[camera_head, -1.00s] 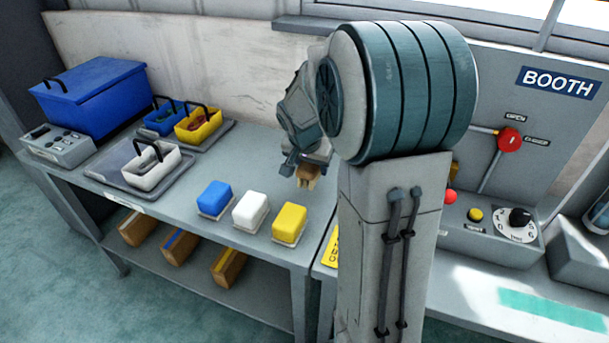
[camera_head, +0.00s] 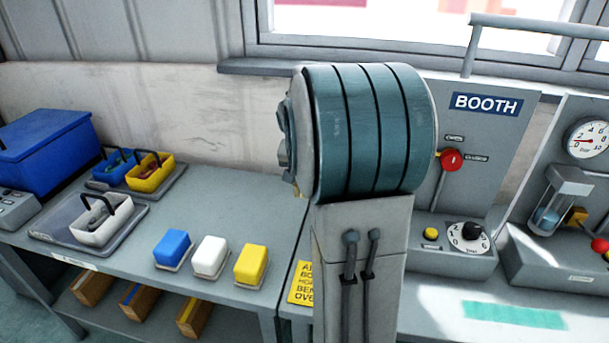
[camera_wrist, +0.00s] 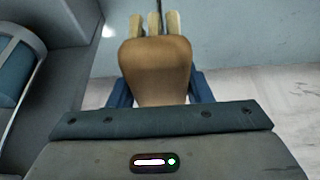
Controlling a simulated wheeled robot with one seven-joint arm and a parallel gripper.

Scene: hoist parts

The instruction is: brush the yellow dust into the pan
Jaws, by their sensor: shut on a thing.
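My gripper (camera_wrist: 160,92) shows in the wrist view with its blue fingers on both sides of a brown brush-like thing (camera_wrist: 155,62). It is shut on this thing, which has a rounded brown body and several pale tufts at its far end. In the head view my own arm hides the gripper and nearly all of what it holds. I cannot make out any yellow dust or a pan in either view.
The grey bench (camera_head: 235,195) carries blue, white and yellow blocks (camera_head: 209,256), small bins (camera_head: 100,220) and a blue box (camera_head: 45,145).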

